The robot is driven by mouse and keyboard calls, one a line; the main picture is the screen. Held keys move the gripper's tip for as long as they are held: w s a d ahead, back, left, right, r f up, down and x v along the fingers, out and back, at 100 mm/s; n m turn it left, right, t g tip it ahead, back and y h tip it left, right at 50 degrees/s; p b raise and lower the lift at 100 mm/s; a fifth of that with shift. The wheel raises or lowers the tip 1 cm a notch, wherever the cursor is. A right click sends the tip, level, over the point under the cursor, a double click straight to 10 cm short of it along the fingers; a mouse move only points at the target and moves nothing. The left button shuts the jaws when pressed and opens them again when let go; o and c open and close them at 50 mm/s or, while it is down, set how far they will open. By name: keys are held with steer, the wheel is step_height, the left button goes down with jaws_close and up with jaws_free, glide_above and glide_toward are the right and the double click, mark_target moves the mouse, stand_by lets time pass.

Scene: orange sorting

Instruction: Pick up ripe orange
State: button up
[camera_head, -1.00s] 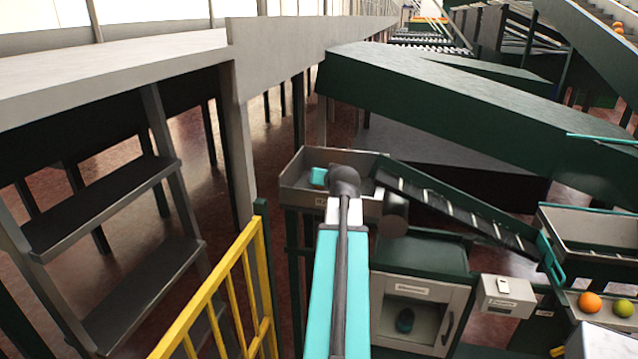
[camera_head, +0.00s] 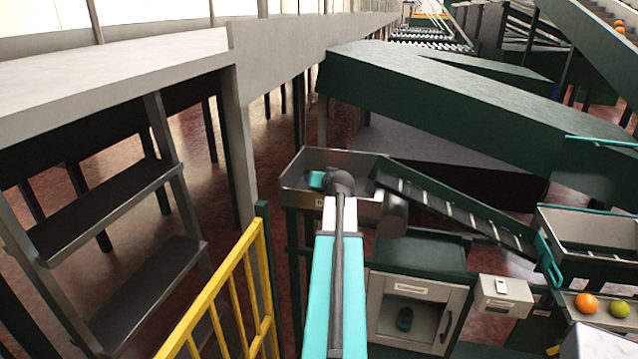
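A ripe orange (camera_head: 586,304) rests at the lower right on a pale tray (camera_head: 603,319), beside a yellow-green fruit (camera_head: 619,307). My teal and dark arm extends from the bottom centre up to a grey metal bin (camera_head: 293,178). The arm's end lies over or in this bin, well to the left of the orange. A small teal piece shows there, but my gripper's fingers cannot be made out.
A yellow railing (camera_head: 222,295) and grey steps (camera_head: 100,208) stand at the left. A dark sloping conveyor (camera_head: 455,210) runs from the bin to a second metal bin (camera_head: 590,228) at the right. A cabinet (camera_head: 447,300) and a small grey box (camera_head: 503,290) stand below.

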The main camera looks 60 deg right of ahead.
stand_by(0.4)
steer(key=c, duration=1.2)
steer(key=shift+r, duration=0.15)
steer(key=shift+r+b, duration=1.15)
steer(key=shift+r, duration=3.7)
steer(key=shift+r, duration=0.1)
